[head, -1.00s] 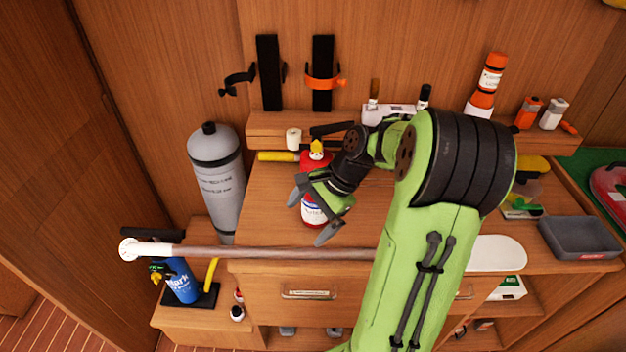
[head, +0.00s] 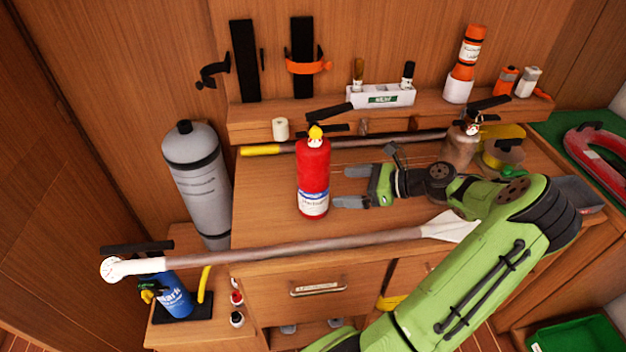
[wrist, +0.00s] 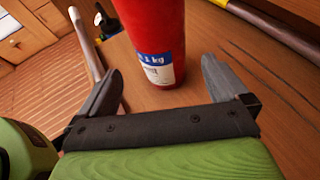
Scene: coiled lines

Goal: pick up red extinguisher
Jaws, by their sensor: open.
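The red extinguisher (head: 313,172) stands upright on the wooden counter, with a yellow top, a black lever and a white and blue label low on its body. My gripper (head: 343,187) is just to its right in the head view, jaws pointing left at it. In the wrist view the extinguisher's lower body (wrist: 155,40) stands ahead of my gripper (wrist: 160,85), roughly between the lines of the two open fingers. The fingers hold nothing, and a gap seems to show before the extinguisher. Its top is out of the wrist view.
A paddle-like pole (head: 290,247) runs along the counter's front edge. Another pole with a yellow end (head: 262,150) lies behind the extinguisher. A grey cylinder (head: 197,180) stands at left, and a brownish extinguisher-like bottle (head: 459,148) stands behind my arm. The counter left of the extinguisher is clear.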

